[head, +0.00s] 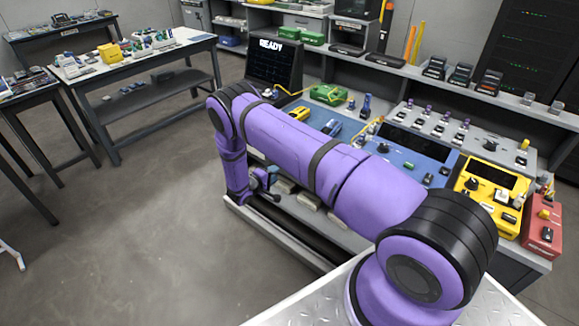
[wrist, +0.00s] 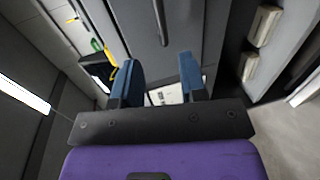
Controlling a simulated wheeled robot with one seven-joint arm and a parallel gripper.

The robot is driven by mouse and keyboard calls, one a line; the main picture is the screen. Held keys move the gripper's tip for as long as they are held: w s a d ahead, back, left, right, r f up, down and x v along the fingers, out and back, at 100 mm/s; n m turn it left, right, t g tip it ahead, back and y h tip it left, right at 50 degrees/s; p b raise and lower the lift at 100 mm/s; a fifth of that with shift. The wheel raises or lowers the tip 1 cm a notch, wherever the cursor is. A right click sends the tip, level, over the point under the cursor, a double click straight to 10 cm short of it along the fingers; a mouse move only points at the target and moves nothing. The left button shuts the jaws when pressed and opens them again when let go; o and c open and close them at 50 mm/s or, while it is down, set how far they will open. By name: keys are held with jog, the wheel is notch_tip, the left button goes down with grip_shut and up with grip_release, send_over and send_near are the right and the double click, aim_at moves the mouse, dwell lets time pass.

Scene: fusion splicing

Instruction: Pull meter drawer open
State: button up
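In the wrist view, a flat grey panel (wrist: 190,28), which looks like a drawer front, lies beyond my gripper (wrist: 160,80). A long dark bar handle (wrist: 160,22) runs up the panel in that picture. I cannot tell from a label whether this is the meter drawer. My gripper's two blue fingers are wide apart, with nothing held between them; the handle shows above the gap, apart from the fingers. In the head view, my gripper (head: 264,183) is low at the workbench's front. My purple arm hides much of that front, and no drawer shows clearly there.
The workbench top carries a READY screen (head: 272,62), a green device (head: 328,94), a blue unit (head: 410,163) and a yellow meter (head: 487,188). Cream boxes (wrist: 262,25) sit on a low shelf beside the panel. The floor (head: 150,240) to the left is clear.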

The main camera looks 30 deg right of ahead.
jog(key=x, duration=1)
jog(key=shift+w+d+f, duration=0.1)
jog(key=shift+d+f, duration=0.1)
jog(key=shift+d, duration=0.15)
grip_shut()
